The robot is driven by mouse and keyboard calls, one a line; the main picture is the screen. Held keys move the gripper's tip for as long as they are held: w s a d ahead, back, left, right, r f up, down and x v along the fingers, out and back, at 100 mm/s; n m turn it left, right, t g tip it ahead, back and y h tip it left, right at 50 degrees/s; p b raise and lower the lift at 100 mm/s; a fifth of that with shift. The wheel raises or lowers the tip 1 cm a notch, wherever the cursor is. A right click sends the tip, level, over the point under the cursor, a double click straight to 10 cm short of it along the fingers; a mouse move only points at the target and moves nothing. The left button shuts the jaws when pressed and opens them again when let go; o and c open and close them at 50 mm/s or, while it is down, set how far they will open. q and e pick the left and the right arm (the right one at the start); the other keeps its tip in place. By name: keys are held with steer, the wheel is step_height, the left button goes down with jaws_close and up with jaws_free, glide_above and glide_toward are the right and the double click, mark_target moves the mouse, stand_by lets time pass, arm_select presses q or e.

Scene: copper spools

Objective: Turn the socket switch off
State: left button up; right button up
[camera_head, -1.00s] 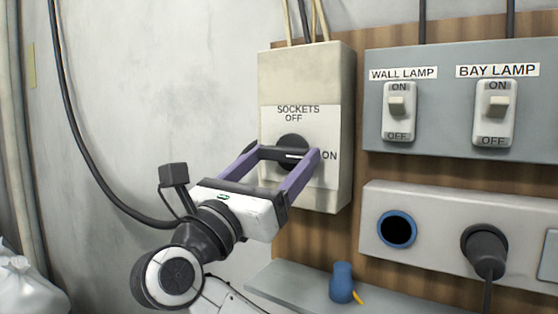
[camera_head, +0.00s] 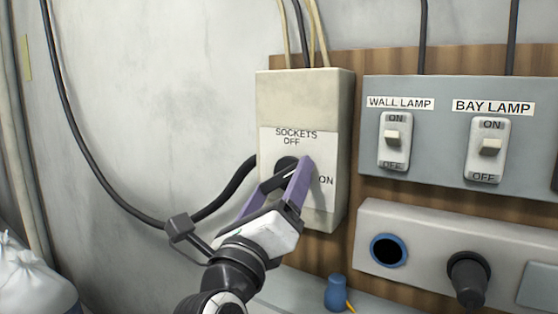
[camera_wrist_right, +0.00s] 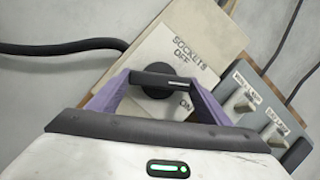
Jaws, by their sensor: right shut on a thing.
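The sockets switch is a black rotary knob (camera_head: 285,164) on a cream box (camera_head: 305,96) with a label reading SOCKETS, OFF at the top and ON at the right. My right gripper (camera_head: 287,176), with purple fingers, is shut on the knob's handle. In the wrist view the handle (camera_wrist_right: 152,81) lies between the fingers, and its white mark points between OFF and ON. In the head view the handle is tilted up to the right and partly hidden by the fingers. My left gripper is not in view.
A grey panel at right holds the wall lamp switch (camera_head: 392,139) and bay lamp switch (camera_head: 488,148). Below are a blue-rimmed socket (camera_head: 388,250) and a black plug (camera_head: 467,277). A blue object (camera_head: 336,293) stands on the shelf. A black cable (camera_head: 95,180) hangs at left.

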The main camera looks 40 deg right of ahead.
steer(key=shift+s+r+n+t+y+p, duration=0.15)
steer(key=shift+n+t+y+p, duration=0.1)
steer(key=shift+n+p, duration=0.3)
steer(key=shift+w+r+n+t+y+p, duration=0.15)
steer(key=shift+n+y+p, duration=0.15)
steer(key=shift+n, duration=0.35)
steer(key=shift+s+f+n+y+p, duration=0.15)
steer(key=shift+n+y+p, duration=0.25)
steer(key=shift+n, duration=0.7)
steer(key=n+y, duration=0.1)
steer(key=n, duration=0.3)
steer(key=shift+y, duration=0.25)
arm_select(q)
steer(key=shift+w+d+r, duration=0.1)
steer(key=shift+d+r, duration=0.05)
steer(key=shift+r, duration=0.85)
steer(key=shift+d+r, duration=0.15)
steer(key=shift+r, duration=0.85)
arm_select(e)
steer(key=shift+n+g+y, duration=0.3)
steer(key=shift+n+y, duration=0.3)
steer(key=shift+n, duration=1.2)
steer(key=o, duration=1)
steer(key=shift+o, duration=0.2)
